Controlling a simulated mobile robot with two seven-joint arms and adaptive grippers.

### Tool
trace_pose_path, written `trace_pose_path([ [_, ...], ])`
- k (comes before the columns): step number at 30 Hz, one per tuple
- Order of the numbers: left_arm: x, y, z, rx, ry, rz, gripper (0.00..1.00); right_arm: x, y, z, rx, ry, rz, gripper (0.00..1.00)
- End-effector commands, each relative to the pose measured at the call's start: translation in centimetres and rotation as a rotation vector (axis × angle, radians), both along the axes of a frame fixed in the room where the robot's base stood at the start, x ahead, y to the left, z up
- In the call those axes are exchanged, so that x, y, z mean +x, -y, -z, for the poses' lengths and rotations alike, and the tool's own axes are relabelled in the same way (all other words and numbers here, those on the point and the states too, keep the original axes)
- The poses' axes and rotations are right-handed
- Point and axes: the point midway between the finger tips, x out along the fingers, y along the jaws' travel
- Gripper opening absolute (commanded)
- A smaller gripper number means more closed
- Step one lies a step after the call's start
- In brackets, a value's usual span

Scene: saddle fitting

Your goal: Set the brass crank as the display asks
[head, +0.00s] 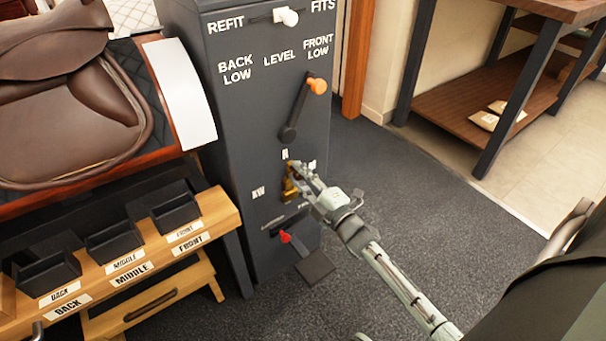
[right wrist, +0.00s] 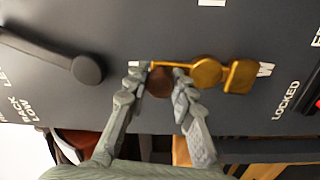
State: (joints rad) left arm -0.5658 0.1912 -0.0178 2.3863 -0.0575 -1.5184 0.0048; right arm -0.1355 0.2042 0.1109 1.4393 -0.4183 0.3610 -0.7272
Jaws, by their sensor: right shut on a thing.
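The brass crank (head: 289,190) sits on the front of the dark grey cabinet, below a lever. In the right wrist view, its brass hub (right wrist: 207,72) and a brass plate show, with a thin brass arm running left to a brown knob (right wrist: 160,82). My right gripper (head: 303,178) is at the crank; in the right wrist view its two fingers (right wrist: 157,80) close around the brown knob. White letter marks surround the crank; the gripper and the brass partly cover some, and they are hard to read.
The dark grey cabinet (head: 228,125) carries an orange-tipped lever (head: 300,110) leaning toward FRONT LOW, a white slider knob (head: 287,17) between REFIT and FITS, and a red-tipped handle (head: 285,237) below. A wooden bench with trays (head: 110,245) and a saddle (head: 65,105) stand left. Carpet is clear right.

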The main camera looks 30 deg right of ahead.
Motion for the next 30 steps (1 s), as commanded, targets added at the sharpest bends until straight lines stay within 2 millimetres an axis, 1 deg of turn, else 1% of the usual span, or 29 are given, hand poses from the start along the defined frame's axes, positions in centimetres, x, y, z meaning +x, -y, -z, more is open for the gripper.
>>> trace_pose_path([
  [9, -0.45, -0.04, -0.25, 0.003, -0.005, -0.001, 0.40, -0.08, -0.50, 0.05, -0.074, 0.006, -0.001, 0.00],
  [22, -0.46, -0.10, -0.49, 0.004, -0.001, -0.002, 0.40, -0.09, -0.59, 0.07, -0.082, 0.006, -0.002, 0.00],
  [23, -0.44, -0.11, -0.48, 0.004, -0.001, -0.002, 0.40, -0.09, -0.61, 0.08, -0.082, 0.006, -0.002, 0.28],
  [27, -0.37, -0.12, -0.41, 0.004, -0.001, -0.002, 0.40, -0.08, -0.56, 0.07, -0.081, 0.005, -0.002, 0.45],
  [30, -0.34, -0.15, -0.32, 0.004, -0.002, -0.002, 0.40, -0.07, -0.53, 0.04, -0.081, 0.005, -0.001, 0.46],
])
